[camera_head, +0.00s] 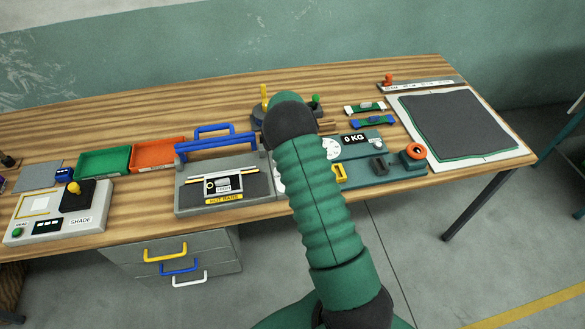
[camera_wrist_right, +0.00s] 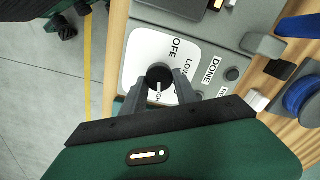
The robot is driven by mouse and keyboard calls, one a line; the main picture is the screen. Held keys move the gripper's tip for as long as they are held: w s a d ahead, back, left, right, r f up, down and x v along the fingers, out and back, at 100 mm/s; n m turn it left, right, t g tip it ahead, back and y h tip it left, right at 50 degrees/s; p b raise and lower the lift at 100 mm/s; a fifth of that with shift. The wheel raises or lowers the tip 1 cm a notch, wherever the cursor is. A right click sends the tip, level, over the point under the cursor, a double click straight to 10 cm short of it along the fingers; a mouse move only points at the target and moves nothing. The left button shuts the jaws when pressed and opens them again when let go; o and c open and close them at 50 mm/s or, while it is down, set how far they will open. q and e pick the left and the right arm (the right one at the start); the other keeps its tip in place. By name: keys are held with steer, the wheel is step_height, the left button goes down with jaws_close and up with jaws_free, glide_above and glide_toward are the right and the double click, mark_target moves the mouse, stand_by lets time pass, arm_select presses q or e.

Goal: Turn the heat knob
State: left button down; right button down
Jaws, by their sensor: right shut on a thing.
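The heat knob (camera_wrist_right: 159,76) is a round black knob with a white pointer line, in the right wrist view. It sits on a white dial plate (camera_wrist_right: 138,50) marked OFF and LOW; other lettering is partly covered. My right gripper (camera_wrist_right: 158,86) has its two grey fingers on either side of the knob, shut on it. The pointer line runs toward the gripper's palm, away from OFF. In the head view my green right arm reaches over the table and hides the gripper and knob. My left gripper is not in view.
A grey press marked HOT BARS (camera_head: 220,185) with a blue handle stands left of my arm. A box reading 0 KG (camera_head: 354,139) stands right of it. A DONE button (camera_wrist_right: 232,74) is beside the dial. A dark mat (camera_head: 460,122) lies at the table's right.

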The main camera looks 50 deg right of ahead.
steer(key=c, duration=1.3)
jaws_free()
steer(key=o, duration=0.4)
steer(key=shift+w, duration=0.15)
steer(key=shift+c, duration=0.2)
step_height(320, 180, up, 17)
steer(key=b, duration=0.1)
steer(key=shift+f+b, duration=0.2)
steer(key=shift+b, duration=0.15)
